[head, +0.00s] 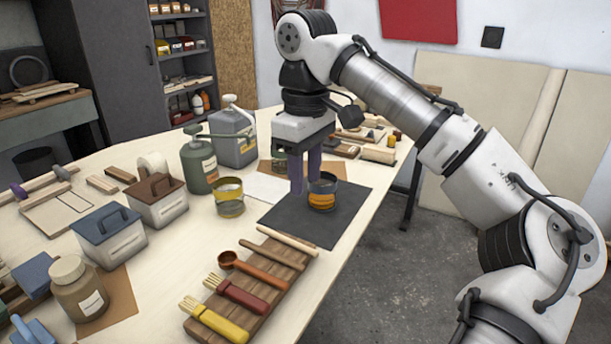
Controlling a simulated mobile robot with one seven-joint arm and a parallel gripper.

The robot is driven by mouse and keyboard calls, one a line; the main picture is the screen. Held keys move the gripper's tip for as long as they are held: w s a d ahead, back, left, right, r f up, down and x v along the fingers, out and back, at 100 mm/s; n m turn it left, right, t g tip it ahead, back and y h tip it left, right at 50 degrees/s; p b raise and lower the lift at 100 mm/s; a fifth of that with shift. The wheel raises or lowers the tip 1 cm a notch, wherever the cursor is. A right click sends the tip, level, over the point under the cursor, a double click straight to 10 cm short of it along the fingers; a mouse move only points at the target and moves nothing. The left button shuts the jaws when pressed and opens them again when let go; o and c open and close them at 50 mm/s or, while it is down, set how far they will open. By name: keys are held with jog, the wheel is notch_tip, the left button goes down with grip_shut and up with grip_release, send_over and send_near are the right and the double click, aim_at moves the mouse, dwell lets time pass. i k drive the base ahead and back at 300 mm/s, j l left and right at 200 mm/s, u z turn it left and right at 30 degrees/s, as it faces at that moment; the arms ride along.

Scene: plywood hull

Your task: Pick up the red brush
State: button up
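The red brush (243,296) lies on a slatted wooden rack (262,285) near the front edge of the table, its pale bristles pointing left. It lies between a yellow brush (218,322) and an orange-brown scoop (252,270). My gripper (305,188) points down above the dark mat, behind and to the right of the red brush and well apart from it. Its two purplish fingers show close together, partly overlapping in this view. I cannot tell how far apart they are, and I see no object between them.
A tin with an orange label (322,192) stands on the dark mat (312,222), close by my fingers. A yellow tin (229,197), a green can (198,165) and a grey can (234,135) stand to the left. Lidded boxes and a jar (78,290) fill the left side.

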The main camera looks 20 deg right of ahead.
aim_at(216, 283)
jog(key=k, duration=1)
